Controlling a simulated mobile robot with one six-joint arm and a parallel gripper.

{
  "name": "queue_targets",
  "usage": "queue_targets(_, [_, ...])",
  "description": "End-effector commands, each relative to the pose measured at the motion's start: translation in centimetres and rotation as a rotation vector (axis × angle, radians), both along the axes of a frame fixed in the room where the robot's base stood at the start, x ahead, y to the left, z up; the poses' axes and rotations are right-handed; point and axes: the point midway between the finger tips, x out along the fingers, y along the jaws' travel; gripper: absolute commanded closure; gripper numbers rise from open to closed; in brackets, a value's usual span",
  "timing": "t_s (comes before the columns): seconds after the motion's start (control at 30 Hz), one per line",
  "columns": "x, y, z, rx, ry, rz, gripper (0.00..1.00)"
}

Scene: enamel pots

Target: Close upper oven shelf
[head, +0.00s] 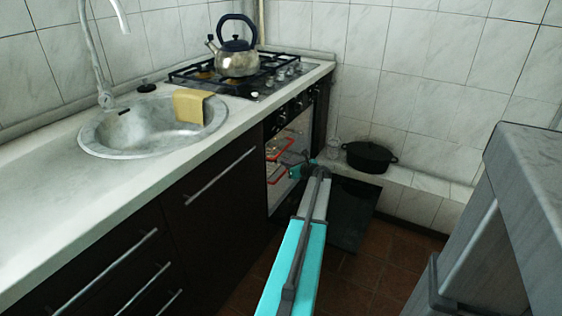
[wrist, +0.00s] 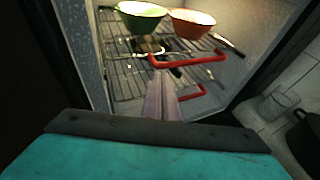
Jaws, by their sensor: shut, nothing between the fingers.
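The oven (head: 287,150) under the hob stands open and lit inside. In the wrist view, the upper oven shelf (wrist: 188,60) is a wire rack with a red front bar. A lower rack with a red bar (wrist: 192,93) shows beneath it. The upper red bar also shows in the head view (head: 279,153). My gripper (head: 291,160) is at the oven opening, pointing in.
The dark oven door (head: 352,215) is lowered. A black pot (head: 370,156) and a glass stand on the tiled ledge right of the oven. A grey cabinet (head: 500,220) is at right.

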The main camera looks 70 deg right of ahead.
Motion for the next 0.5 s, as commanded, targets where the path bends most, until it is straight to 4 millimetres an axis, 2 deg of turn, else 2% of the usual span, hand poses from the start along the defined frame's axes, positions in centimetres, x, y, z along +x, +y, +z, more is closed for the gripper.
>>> queue_targets(0.3, [-3.4, 2.7, 1.6, 0.001, 0.000, 0.002, 1.00])
queue_targets(0.5, [-4.8, 3.6, 2.1, 0.001, 0.001, 0.003, 1.00])
